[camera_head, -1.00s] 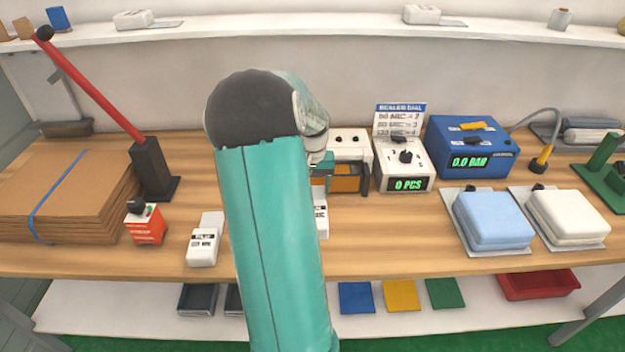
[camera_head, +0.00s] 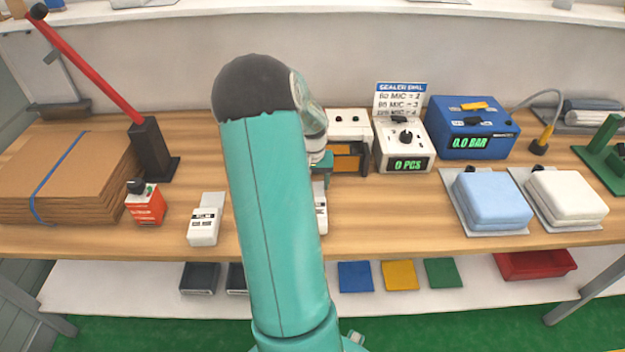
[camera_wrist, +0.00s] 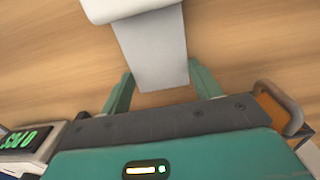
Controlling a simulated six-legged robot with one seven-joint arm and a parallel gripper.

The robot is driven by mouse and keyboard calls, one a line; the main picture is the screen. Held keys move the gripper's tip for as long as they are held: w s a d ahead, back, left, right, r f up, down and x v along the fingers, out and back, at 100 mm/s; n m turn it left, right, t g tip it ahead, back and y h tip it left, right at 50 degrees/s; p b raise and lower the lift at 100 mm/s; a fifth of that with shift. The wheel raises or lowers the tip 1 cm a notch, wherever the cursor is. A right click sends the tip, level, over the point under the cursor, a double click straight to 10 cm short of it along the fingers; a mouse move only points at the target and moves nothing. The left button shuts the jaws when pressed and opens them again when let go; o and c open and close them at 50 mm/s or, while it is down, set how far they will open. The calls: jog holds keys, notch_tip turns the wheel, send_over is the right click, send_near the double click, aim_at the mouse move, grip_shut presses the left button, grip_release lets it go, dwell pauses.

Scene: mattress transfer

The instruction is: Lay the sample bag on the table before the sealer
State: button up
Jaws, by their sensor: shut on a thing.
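A white piece with a long flat grey flap, apparently the sample bag (camera_wrist: 150,50), shows in the wrist view. My gripper (camera_wrist: 162,72) has its two teal fingers on either side of the flap and is shut on it. The white part lies beyond the fingertips; whether it touches the wood is unclear. In the head view my arm hides most of the bag (camera_head: 321,215) and the gripper. The sealer (camera_head: 349,140), white with an orange-brown front, stands behind them, partly covered by my arm.
A similar white labelled pack (camera_head: 204,226) lies left of my arm, near an orange box (camera_head: 146,206). A dial box (camera_head: 404,148) stands right of the sealer, then a blue pressure unit (camera_head: 470,130). Blue (camera_head: 490,200) and white (camera_head: 567,198) pads lie right. Table before the dial box is clear.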

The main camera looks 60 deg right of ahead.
jog(key=shift+f, duration=0.75)
jog(key=o, duration=1.2)
jog(key=shift+s, duration=0.1)
